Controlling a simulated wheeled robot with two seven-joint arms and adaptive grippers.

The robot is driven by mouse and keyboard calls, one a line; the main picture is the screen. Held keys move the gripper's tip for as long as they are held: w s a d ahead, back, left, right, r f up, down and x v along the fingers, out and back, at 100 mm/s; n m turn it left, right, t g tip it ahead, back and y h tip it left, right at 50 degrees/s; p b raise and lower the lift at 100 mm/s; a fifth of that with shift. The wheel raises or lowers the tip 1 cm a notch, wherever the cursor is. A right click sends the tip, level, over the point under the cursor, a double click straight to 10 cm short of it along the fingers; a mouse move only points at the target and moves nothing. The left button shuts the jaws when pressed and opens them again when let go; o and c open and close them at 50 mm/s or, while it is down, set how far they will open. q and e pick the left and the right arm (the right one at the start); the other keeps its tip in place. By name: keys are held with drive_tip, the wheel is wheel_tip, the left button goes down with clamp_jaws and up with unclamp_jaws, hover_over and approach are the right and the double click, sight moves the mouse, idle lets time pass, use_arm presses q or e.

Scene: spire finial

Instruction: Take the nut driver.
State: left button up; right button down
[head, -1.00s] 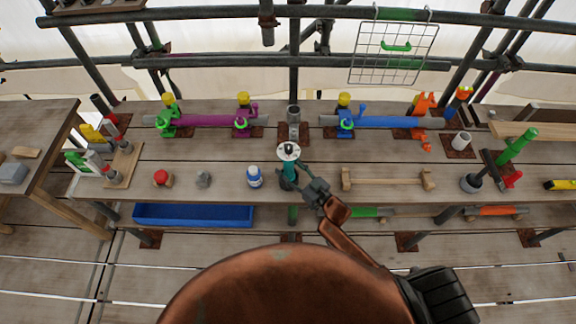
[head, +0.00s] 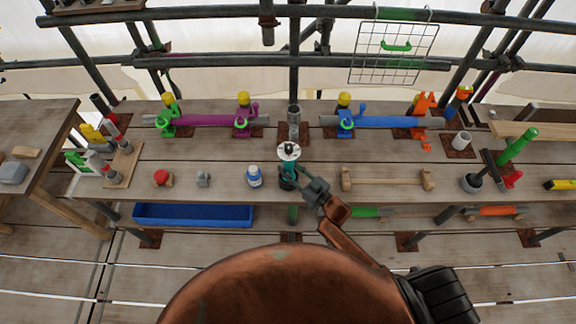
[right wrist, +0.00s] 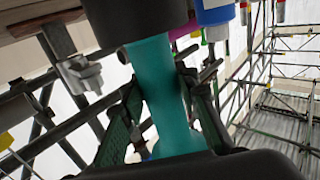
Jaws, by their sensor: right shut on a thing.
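The nut driver (head: 290,168) appears to be the upright teal tool with a pale disc and dark tip on top, near the front middle of the long bench. Its lower end sits in a dark round holder (head: 287,184). My right gripper (head: 299,183) reaches it from the lower right and is shut on its teal part. In the right wrist view, the bench is at the top and the teal shaft (right wrist: 160,95) runs between the two fingers. The dark holder (right wrist: 135,20) is at its upper end there. My left gripper is not in view.
A white-blue bottle (head: 254,177) stands close left of the nut driver. A wooden bar with end blocks (head: 387,180) lies to the right. A grey post (head: 294,122) stands behind, between purple (head: 205,121) and blue (head: 385,122) tubes. A blue tray (head: 193,215) is below the bench.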

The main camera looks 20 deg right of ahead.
drive_tip(key=shift+r, duration=0.2)
drive_tip(key=shift+r, duration=0.1)
